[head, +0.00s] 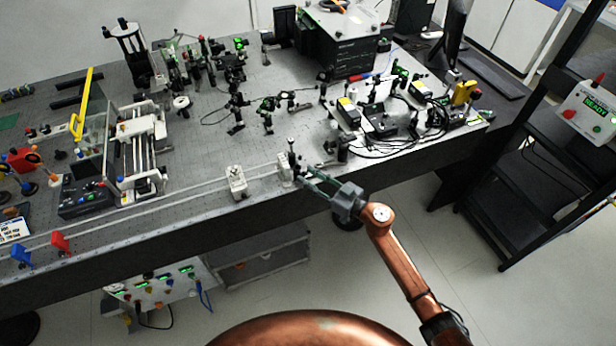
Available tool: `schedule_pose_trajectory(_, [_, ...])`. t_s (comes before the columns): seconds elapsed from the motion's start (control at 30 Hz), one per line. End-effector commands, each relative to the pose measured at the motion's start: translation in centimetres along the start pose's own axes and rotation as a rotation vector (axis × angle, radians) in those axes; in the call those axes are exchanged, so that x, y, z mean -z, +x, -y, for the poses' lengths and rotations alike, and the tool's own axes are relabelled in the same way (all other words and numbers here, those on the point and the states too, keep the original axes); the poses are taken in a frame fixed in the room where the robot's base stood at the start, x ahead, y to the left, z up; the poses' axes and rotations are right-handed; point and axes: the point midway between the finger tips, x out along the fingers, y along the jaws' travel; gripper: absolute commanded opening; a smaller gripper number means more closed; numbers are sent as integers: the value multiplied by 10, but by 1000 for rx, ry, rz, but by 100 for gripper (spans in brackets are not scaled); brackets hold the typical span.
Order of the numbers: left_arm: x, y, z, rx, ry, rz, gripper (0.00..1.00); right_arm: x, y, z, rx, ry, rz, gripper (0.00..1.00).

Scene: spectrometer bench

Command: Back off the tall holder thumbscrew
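A tall holder (285,169) with a pale base and a dark upright post stands on the rail along the bench's front edge. Its thumbscrew is too small to make out. My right gripper (305,174) reaches in from the lower right, its fingers pointing left at the holder. The two grey fingers show a gap between them, and the tips are close beside the holder's right side. I cannot tell whether they touch it. My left gripper is not in view.
A shorter pale holder (236,182) stands on the rail to the left. Small optics (267,112) stand behind. Yellow-labelled modules and cables (380,118) crowd the right. A black rack (530,160) stands right of the bench. The perforated bench top (205,150) is clear behind the shorter holder.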

Motion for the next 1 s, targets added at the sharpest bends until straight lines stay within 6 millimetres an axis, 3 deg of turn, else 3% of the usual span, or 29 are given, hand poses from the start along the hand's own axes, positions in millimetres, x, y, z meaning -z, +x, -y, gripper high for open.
schedule_pose_trajectory(0.37, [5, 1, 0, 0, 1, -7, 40, 0, 8, 0, -1, 1, 1, 29])
schedule_pose_trajectory(0.8, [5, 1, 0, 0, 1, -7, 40, 0, 7, 0, -1, 1, 1, 0])
schedule_pose_trajectory(1.0, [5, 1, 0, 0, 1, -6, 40, 0, 7, 0, -1, 1, 1, 0])
